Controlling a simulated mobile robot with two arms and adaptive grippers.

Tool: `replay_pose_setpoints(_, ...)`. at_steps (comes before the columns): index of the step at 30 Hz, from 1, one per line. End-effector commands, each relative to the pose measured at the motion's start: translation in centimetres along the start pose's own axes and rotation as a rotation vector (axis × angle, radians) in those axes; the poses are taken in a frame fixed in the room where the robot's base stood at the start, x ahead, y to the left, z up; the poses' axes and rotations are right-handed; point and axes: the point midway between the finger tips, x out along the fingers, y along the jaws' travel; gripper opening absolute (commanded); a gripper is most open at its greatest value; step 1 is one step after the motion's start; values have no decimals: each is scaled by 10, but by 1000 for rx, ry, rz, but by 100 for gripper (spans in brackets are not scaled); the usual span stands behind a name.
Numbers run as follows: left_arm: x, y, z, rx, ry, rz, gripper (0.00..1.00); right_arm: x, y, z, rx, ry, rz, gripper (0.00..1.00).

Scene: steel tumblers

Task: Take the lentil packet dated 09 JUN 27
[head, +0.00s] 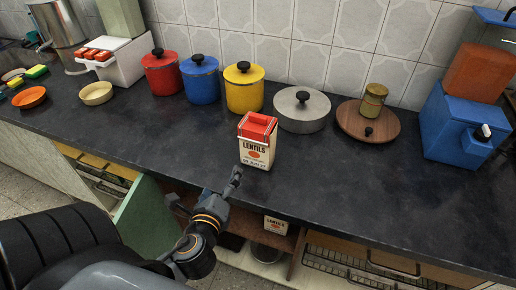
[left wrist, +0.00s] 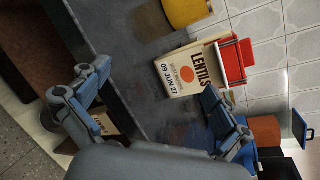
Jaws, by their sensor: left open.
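A cream lentil packet (head: 256,154) with a red top stands upright near the front edge of the dark counter. My left gripper (head: 237,176) is just in front and left of the packet at the counter edge. In the left wrist view its two fingers (left wrist: 155,80) are spread wide with nothing between them, and the packet is beyond them. A second cream packet (head: 276,225) is in the open cupboard below, partly hidden; its date is unreadable. My right gripper is not in view.
Red (head: 163,72), blue (head: 201,80) and yellow (head: 244,90) canisters stand behind the packet. A grey lidded pot (head: 302,112) and a round wooden board (head: 367,124) are to its right. A green cupboard door (head: 145,222) hangs open below.

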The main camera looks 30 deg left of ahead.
Motion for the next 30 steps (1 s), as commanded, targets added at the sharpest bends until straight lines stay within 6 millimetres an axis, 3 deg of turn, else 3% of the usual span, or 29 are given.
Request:
replay_pose_setpoints(3, 0, -30, 4, 418, -61, -187, 100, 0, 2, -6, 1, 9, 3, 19)
replay_pose_setpoints(6, -4, -46, 1, 653, -105, -285, 100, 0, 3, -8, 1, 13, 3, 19)
replay_pose_setpoints(9, -4, -54, -2, 777, -131, -336, 100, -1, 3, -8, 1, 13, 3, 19)
replay_pose_setpoints(14, 12, -66, -1, 817, -144, -352, 100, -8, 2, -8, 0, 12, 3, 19)
replay_pose_setpoints(24, 66, -84, -2, 811, -141, -348, 100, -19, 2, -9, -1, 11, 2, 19)
replay_pose_setpoints(30, 78, -88, -3, 810, -140, -347, 100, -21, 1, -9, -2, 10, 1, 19)
